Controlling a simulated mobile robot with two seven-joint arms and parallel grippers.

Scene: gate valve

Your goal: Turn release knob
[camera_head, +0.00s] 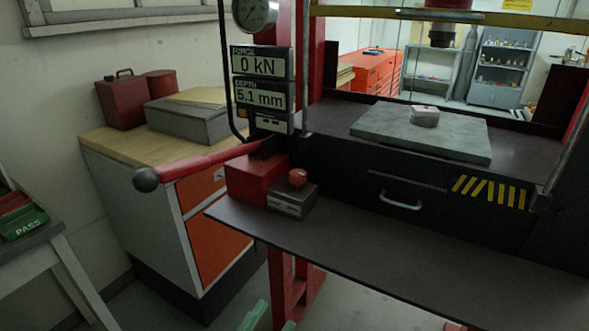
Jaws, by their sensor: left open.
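The release knob (298,177) is a small red knob on top of a grey block (292,200). The block sits at the left end of the dark shelf in front of the press, beside a red box (256,177). My left gripper (270,315) shows only as green fingertips at the bottom edge, spread apart and empty. It is well below the knob in the picture, apart from it.
A long red lever (195,165) with a dark ball end reaches left from the press. The dark shelf (400,250) is bare to the right of the block. A grey plate (420,132) carries a small block. Displays read 0 kN and 5.1 mm. A wood-topped cabinet (105,143) stands left.

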